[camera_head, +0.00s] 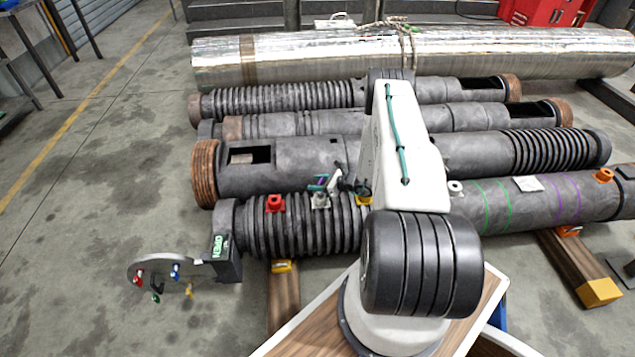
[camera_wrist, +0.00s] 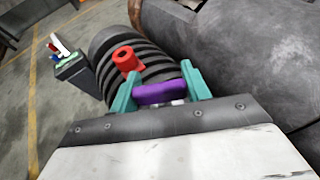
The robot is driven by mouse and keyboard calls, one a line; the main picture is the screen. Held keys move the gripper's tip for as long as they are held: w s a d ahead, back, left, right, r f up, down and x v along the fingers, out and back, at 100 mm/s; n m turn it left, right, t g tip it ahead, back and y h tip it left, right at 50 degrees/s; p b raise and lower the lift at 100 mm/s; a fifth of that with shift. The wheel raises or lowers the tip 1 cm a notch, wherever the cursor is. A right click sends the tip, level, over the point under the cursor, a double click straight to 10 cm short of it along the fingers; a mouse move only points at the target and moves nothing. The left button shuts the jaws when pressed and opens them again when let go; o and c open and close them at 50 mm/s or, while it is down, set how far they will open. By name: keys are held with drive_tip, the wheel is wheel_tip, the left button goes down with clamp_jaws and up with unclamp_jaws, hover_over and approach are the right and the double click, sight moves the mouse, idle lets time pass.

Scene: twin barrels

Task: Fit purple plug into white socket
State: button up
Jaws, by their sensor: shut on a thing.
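The purple plug (camera_wrist: 160,93) is held between the teal fingers of my gripper (camera_wrist: 162,90) in the wrist view. In the head view the plug shows as a small purple spot (camera_head: 321,182) at my gripper (camera_head: 327,183). The white socket (camera_head: 320,201) stands on the ribbed front barrel, between a red socket (camera_head: 275,203) and a yellow socket (camera_head: 363,190). My gripper is just above the white socket. A small whitish part shows beside the plug in the wrist view. I cannot tell whether plug and socket touch; the contact is hidden.
The red socket (camera_wrist: 125,59) is close past the fingers in the wrist view. A round holder (camera_head: 150,268) with several coloured plugs is at the left end of the front barrel. Another whitish socket (camera_head: 455,188) and an orange one (camera_head: 604,175) are to the right. Other barrels lie behind.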

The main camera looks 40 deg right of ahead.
drive_tip(key=shift+f, duration=1.05)
drive_tip(key=o, duration=1.1)
drive_tip(key=v, duration=0.7)
drive_tip(key=shift+s+d+r, duration=0.15)
drive_tip(key=shift+s, duration=0.15)
